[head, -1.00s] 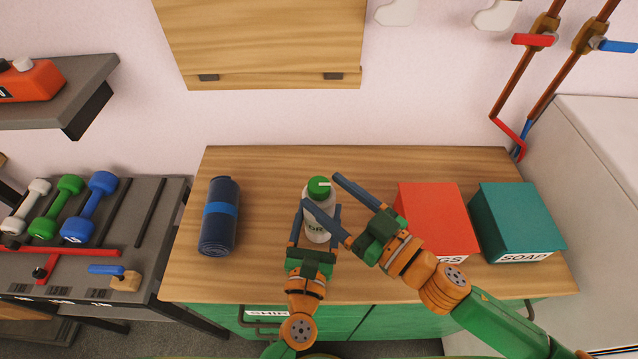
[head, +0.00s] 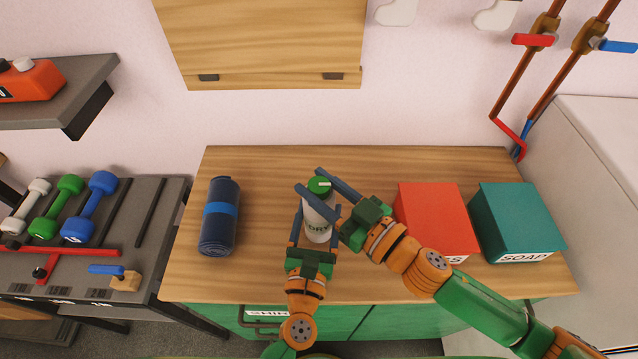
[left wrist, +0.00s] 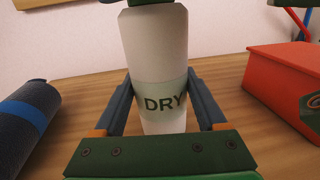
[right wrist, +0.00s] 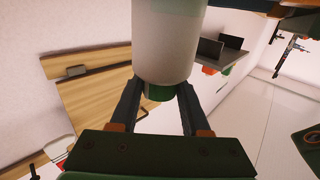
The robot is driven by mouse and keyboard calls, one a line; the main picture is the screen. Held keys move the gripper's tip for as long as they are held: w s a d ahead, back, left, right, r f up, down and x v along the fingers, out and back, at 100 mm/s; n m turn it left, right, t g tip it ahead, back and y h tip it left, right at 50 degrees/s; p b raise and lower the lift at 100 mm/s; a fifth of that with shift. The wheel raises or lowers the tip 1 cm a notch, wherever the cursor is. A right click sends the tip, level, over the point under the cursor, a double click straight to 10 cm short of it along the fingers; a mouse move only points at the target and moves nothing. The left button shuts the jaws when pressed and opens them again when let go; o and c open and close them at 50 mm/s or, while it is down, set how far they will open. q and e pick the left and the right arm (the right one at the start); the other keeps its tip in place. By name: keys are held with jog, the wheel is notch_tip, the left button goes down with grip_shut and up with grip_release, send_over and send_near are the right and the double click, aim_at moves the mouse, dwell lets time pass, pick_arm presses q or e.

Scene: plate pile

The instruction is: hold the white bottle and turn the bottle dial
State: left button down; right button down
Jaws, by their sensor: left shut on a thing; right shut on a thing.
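The white bottle (head: 318,229) stands upright on the wooden counter, with DRY on its label in the left wrist view (left wrist: 158,55). My left gripper (head: 318,211) is shut on the bottle's body from the front, one finger on each side. The green bottle dial (head: 320,185) with a white mark sits on top of the bottle. My right gripper (head: 310,179) reaches in from the right and is shut on the dial. In the right wrist view the dial (right wrist: 159,92) sits between its fingers, partly hidden.
A rolled dark blue mat (head: 219,230) lies left of the bottle. A red box (head: 434,215) and a teal SOAP box (head: 515,217) stand on the right, the red one near my right arm. The counter (head: 265,170) behind the bottle is clear.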

jog(key=shift+n+g+y, duration=0.3)
jog(key=shift+g, duration=0.1)
jog(key=n+g+y, duration=0.2)
jog(key=n+g, duration=0.1)
jog(key=g, duration=0.1)
jog(key=n+g+y, duration=0.2)
jog(key=g, duration=0.1)
jog(key=shift+w+n+g, duration=0.1)
jog(key=shift+n+g, duration=0.3)
jog(key=n+g, duration=0.2)
jog(key=g, duration=0.1)
jog(key=n+g, duration=0.2)
jog(key=g, duration=0.2)
jog(key=shift+n, duration=0.3)
jog(key=shift+n+g, duration=0.3)
jog(key=shift+g, duration=0.4)
jog(key=shift+c, duration=1.8)
grip_release()
jog(key=shift+g, duration=0.3)
